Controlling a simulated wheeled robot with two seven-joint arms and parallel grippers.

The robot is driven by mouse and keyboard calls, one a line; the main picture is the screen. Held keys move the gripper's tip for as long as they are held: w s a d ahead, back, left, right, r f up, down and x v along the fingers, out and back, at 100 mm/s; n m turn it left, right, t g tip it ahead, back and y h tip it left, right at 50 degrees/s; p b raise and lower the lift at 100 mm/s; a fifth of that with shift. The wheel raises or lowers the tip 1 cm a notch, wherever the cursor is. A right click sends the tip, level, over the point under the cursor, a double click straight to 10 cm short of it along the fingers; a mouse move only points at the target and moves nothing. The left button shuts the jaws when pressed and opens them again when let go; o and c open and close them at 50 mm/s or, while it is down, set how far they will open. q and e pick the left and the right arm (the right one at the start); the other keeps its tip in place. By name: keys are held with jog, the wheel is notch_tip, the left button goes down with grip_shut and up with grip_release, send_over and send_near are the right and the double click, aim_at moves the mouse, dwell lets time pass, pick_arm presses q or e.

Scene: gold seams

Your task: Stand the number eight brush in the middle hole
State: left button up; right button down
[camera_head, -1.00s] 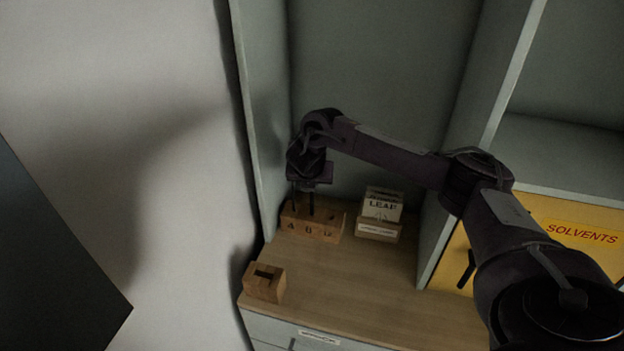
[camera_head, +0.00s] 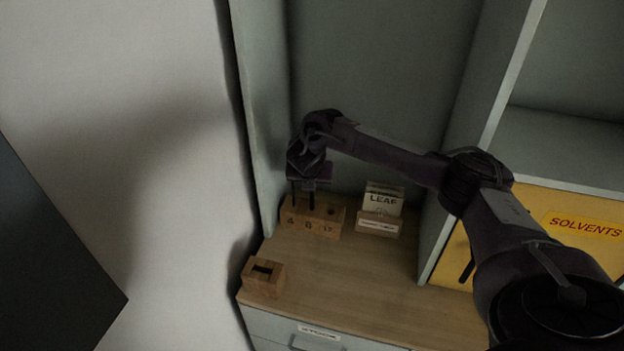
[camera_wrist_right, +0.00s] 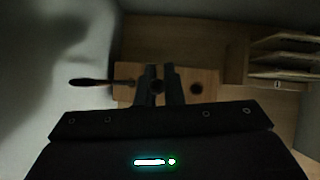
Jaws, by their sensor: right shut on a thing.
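A wooden block (camera_head: 333,222) with a row of holes and numbers on its front stands at the back left of the worktop. My right gripper (camera_head: 311,190) points down over its middle hole. It is shut on a thin dark upright piece, taken as the number eight brush (camera_head: 311,201); its lower end meets the block's middle. In the right wrist view my right gripper (camera_wrist_right: 159,76) has its fingers on both sides of the middle position. Another dark-handled brush (camera_wrist_right: 90,83) stands at the block's left end. The right hole (camera_wrist_right: 196,88) is empty. My left gripper is out of view.
A wooden holder with cards marked LEAF (camera_head: 379,222) stands right of the block. A small slotted wooden block (camera_head: 263,278) sits at the front left edge. A cabinet side wall (camera_head: 258,120) rises close left. The worktop's middle (camera_head: 350,280) is clear.

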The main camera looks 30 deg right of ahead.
jog(key=shift+f, duration=0.25)
jog(key=c, duration=1.5)
grip_release()
jog(key=p+v, duration=0.1)
jog(key=v, duration=0.6)
jog(key=shift+s+a+r, duration=0.15)
jog(key=shift+r, duration=0.2)
jog(key=shift+f, duration=0.1)
